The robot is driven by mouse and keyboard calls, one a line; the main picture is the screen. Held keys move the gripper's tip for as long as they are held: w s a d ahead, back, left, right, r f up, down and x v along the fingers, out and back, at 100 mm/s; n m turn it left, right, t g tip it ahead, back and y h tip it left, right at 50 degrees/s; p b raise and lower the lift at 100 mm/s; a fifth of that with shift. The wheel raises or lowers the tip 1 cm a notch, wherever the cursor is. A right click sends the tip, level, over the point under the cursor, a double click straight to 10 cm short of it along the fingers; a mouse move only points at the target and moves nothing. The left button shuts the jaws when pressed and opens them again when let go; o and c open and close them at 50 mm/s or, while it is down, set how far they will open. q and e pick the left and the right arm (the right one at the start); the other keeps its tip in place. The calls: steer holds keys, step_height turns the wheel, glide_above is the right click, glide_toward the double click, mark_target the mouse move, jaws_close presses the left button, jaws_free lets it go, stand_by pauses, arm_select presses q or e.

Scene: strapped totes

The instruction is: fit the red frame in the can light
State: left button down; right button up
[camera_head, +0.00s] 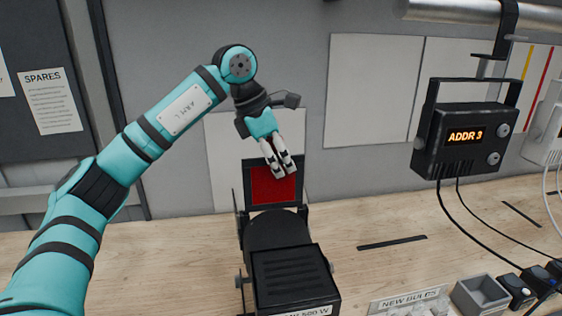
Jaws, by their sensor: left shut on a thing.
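The red frame (273,187), a red sheet in a black square border, stands upright at the far end of the black can light (278,233). My left gripper (281,167) comes down from above and is shut on the frame's upper edge, its fingers covering part of the red. The frame's lower edge meets the far end of the can light; how deep it sits in any slot is hidden. The can light lies on the wooden bench with its ribbed, labelled end toward me. My right gripper is not in view.
A black box reading "ADDR 3" (463,137) hangs at the right from a pipe (480,14), its cables running down to the bench. An open grey box (482,296) and a "NEW BULBS" tray (408,303) stand front right. The bench (130,265) is clear at left.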

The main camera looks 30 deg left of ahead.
mark_target(281, 208)
arm_select(q)
steer(key=shift+f+b, duration=0.8)
steer(key=shift+f, duration=0.5)
steer(key=shift+f+b, duration=1.7)
steer(key=shift+f, duration=0.9)
steer(key=c, duration=1.4)
jaws_free()
steer(key=v, duration=1.2)
